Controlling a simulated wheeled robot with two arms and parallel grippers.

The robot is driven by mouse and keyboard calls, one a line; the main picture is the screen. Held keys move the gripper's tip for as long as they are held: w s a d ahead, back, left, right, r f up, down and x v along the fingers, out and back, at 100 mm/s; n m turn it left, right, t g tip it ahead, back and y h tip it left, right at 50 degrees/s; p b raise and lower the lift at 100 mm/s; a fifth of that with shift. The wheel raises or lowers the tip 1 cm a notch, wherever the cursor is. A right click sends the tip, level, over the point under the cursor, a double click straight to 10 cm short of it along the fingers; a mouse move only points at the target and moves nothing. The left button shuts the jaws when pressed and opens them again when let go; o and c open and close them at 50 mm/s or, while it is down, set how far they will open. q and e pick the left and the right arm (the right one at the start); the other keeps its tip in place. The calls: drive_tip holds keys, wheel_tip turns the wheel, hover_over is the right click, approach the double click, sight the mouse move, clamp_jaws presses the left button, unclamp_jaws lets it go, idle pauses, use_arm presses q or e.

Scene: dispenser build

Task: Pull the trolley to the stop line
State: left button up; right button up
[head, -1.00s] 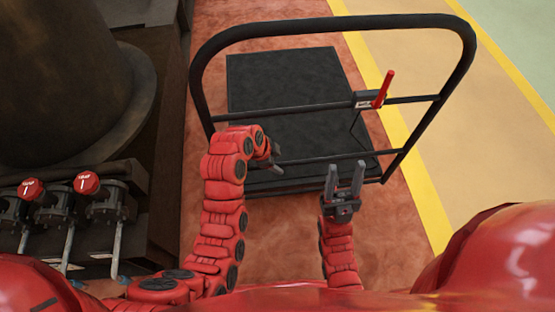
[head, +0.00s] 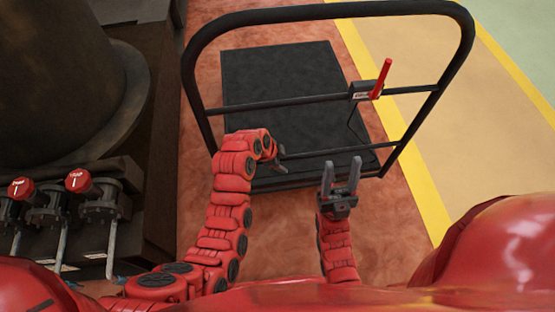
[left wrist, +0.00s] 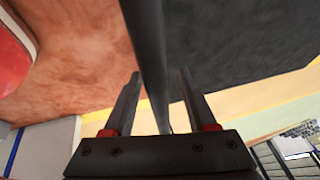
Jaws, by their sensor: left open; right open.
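The trolley has a flat black deck (head: 285,80) and an upright black tube handle (head: 195,75) with two crossbars. A red lever (head: 381,79) stands on the upper crossbar. My left gripper (head: 281,162) is at the lower crossbar (head: 325,153). In the left wrist view a dark bar (left wrist: 147,45) runs between the open fingers of my left gripper (left wrist: 158,78), with gaps beside it. My right gripper (head: 341,163) is open and empty, its tips close to the lower crossbar; contact cannot be told. No line is clearly identifiable as the stop line.
A yellow stripe (head: 428,200) edges the red floor on the right, with a tan lane (head: 500,150) beyond. Dark machinery (head: 60,80) and red-capped valves (head: 79,181) line the left side. Red floor (head: 285,215) is clear between me and the trolley.

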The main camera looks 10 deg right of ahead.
use_arm(q)
drive_tip(key=shift+f, duration=0.15)
clamp_jaws()
idle(1.4)
